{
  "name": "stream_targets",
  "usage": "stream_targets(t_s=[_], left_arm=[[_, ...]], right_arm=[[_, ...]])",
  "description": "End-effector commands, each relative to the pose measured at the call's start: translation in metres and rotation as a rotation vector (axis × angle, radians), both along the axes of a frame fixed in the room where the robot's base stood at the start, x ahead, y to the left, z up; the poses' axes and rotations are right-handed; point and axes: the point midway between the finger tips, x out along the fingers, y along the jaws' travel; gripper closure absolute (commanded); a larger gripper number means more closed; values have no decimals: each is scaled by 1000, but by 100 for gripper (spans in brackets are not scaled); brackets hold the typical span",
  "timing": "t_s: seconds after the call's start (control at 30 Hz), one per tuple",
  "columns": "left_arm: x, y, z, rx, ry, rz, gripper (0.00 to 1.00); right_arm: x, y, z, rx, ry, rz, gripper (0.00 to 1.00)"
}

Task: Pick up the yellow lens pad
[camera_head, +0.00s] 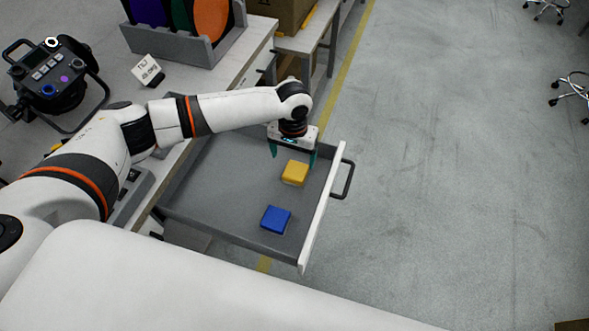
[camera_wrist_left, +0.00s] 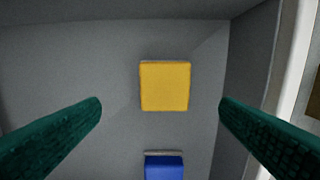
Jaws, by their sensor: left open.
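The yellow lens pad (camera_head: 294,172) is a small square block lying flat in the open grey drawer (camera_head: 215,190), near its front panel. In the left wrist view the yellow pad (camera_wrist_left: 165,86) lies between and beyond the two green fingertips, with clear gaps on both sides. My left gripper (camera_head: 293,154) is open and empty, with its fingers reaching over the drawer close to the yellow pad. It also shows in the left wrist view (camera_wrist_left: 160,103). A blue pad (camera_head: 276,219) lies in the drawer, apart from the yellow one. My right gripper is not in view.
The drawer's white front panel (camera_head: 322,208) with a dark handle (camera_head: 345,180) stands to the right of the pads. On the bench are a par can light (camera_head: 50,75), a small sign (camera_head: 146,70) and a rack of coloured discs (camera_head: 190,45). Open floor lies to the right.

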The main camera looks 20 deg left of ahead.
Motion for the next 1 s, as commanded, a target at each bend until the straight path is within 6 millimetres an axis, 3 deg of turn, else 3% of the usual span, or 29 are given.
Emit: stream_targets(t_s=[0.17, 0.6, 0.87, 1.0], left_arm=[[0, 0, -20, 0, 0, 0, 15], [3, -7, -70, 0, 1, 0, 15], [3, -7, -74, 0, 0, 0, 15], [3, -7, -74, 0, 0, 0, 33]], right_arm=[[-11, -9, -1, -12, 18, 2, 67], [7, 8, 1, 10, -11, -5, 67], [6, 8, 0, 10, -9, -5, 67], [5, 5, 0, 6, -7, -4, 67]])
